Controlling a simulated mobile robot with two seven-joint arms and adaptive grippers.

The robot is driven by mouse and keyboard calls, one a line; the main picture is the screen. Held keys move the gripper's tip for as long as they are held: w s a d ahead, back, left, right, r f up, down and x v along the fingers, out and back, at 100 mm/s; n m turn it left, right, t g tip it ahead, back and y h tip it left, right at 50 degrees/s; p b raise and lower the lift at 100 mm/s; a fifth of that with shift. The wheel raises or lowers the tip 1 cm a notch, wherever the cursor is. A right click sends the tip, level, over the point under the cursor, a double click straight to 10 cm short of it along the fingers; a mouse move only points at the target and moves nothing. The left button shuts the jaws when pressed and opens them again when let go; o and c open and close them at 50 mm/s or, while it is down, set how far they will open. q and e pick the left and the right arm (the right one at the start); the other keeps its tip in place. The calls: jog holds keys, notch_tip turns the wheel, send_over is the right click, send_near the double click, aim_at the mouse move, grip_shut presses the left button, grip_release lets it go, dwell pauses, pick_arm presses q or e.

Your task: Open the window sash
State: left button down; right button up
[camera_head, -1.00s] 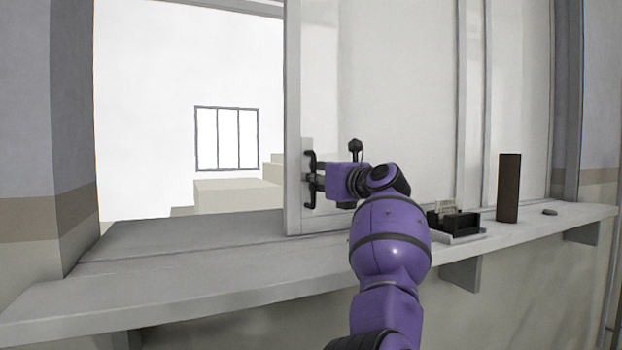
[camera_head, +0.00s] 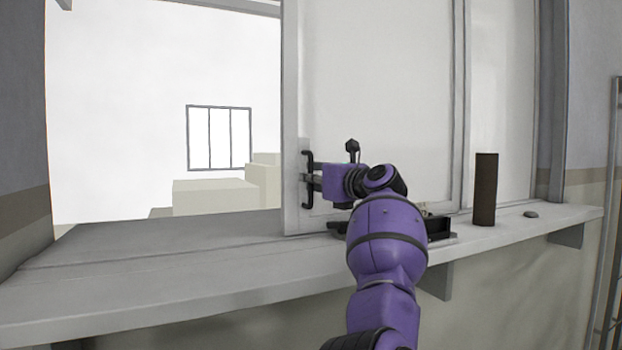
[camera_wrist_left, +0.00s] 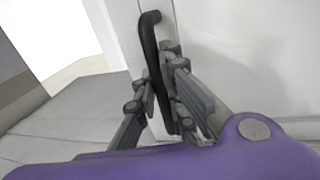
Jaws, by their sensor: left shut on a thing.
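The window sash (camera_head: 375,95) is a pale sliding panel standing right of a wide opening. Its dark vertical handle (camera_head: 308,180) sits on the sash's left edge stile. My left gripper (camera_head: 308,179) is shut on the handle, and my purple arm reaches up from the bottom of the head view. In the left wrist view the black handle (camera_wrist_left: 152,60) passes between the fingers of my left gripper (camera_wrist_left: 160,100). The wrist partly hides the grip in the head view. My right gripper is not in view.
A grey sill (camera_head: 150,262) runs along the front. On it, right of my arm, are a black tray (camera_head: 440,228), a dark brown upright block (camera_head: 485,188) and a small grey object (camera_head: 530,214). The opening on the left is clear, with pale boxes (camera_head: 215,197) beyond.

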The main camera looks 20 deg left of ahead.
pick_arm(q)
jog(key=c, duration=1.8)
grip_release()
jog(key=shift+d, duration=0.1)
jog(key=shift+c, duration=0.2)
jog(key=v, duration=1.2)
jog(key=shift+f, duration=0.1)
